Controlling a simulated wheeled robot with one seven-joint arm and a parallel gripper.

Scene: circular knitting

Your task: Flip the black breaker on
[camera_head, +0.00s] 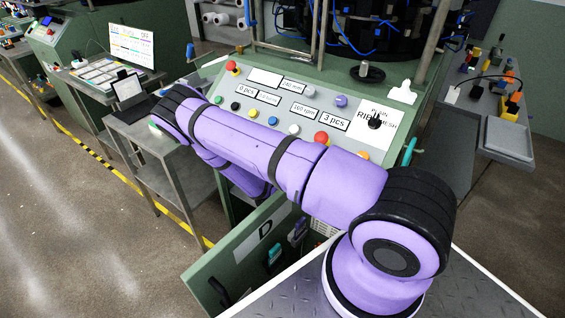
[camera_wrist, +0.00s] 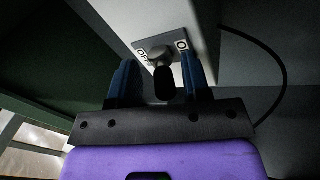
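In the wrist view, the black breaker lever (camera_wrist: 163,78) stands out from a grey plate (camera_wrist: 152,46) on a pale box. The plate reads OFF on its left side, and a partly hidden label starting with O sits on its right. My gripper (camera_wrist: 160,82) is open, with one blue finger on each side of the lever and dark gaps between. No contact with the lever is visible. Which way the lever is set I cannot tell. In the head view, my arm hides the gripper and the breaker.
The green cabinet door (camera_head: 222,272) marked D stands open beside my arm. A sloped control panel (camera_head: 208,85) with several buttons lies behind the arm. In the wrist view, a black cable (camera_wrist: 280,65) curves at the right and a dark green wall (camera_wrist: 50,50) is at the left.

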